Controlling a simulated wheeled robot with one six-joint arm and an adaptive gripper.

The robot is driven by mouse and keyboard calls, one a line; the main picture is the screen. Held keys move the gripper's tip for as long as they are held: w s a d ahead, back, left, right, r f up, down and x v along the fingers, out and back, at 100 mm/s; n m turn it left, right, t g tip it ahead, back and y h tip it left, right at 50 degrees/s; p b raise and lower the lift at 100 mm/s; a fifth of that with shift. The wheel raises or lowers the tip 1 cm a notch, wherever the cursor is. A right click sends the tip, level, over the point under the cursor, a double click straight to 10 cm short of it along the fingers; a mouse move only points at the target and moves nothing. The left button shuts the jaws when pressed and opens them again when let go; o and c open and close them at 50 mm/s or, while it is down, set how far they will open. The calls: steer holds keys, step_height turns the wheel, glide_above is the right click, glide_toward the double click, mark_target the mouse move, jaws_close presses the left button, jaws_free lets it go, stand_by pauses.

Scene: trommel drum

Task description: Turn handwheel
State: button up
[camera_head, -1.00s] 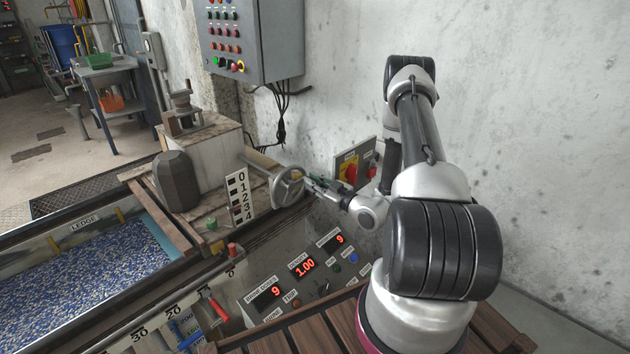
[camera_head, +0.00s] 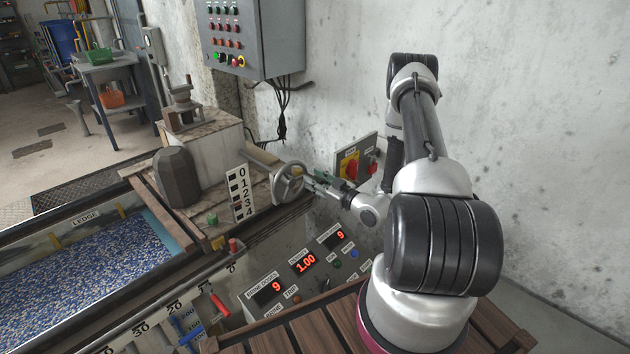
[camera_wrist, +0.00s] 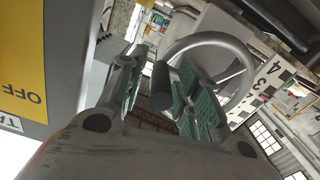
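The grey metal handwheel (camera_head: 289,182) stands upright on the end of a shaft at the side of the machine, right of a white 0-to-4 scale. In the wrist view its rim and spokes (camera_wrist: 246,62) show beyond my fingers. Its grey peg handle (camera_wrist: 162,86) points towards the wrist camera, between my two fingers. My gripper (camera_head: 318,183) is at the wheel's right side. In the wrist view my gripper (camera_wrist: 155,88) is open around the peg, with green pads on both fingers. The right finger is very close to the peg; I cannot tell if it touches.
A yellow and red switch panel (camera_head: 354,164) is on the wall close to the right of my gripper. A console with red displays (camera_head: 305,262) lies below. A trough of blue and white pellets (camera_head: 85,265) is at left. A grey control box (camera_head: 255,40) hangs above.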

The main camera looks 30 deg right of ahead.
steer(key=v, duration=1.1)
steer(key=shift+s, duration=0.3)
steer(key=shift+d+r, duration=0.1)
